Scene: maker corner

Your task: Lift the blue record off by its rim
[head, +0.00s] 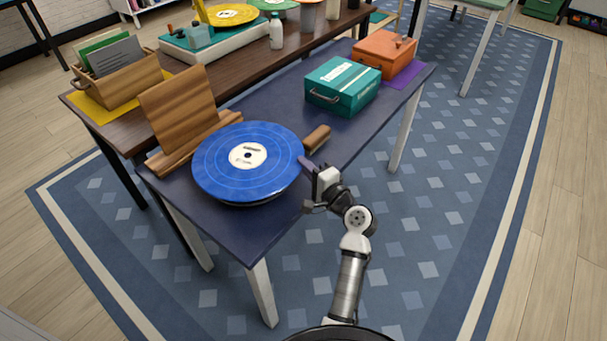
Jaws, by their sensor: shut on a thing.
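The blue record (222,174) with a cream label lies roughly flat over a dark round base (262,199) near the front end of the dark blue table (262,230). The base shows only as a dark edge under the record's front right. My gripper (306,163) is at the record's right rim, shut on it. The fingertips are small and partly hidden in this view. I cannot tell how wide any gap between record and base is.
A wooden stand (180,112) rises just behind the record. A wooden-handled brush (317,138) lies close to its right rim. A teal case (343,87) and an orange case (385,54) stand farther back. Clear tabletop lies between brush and teal case.

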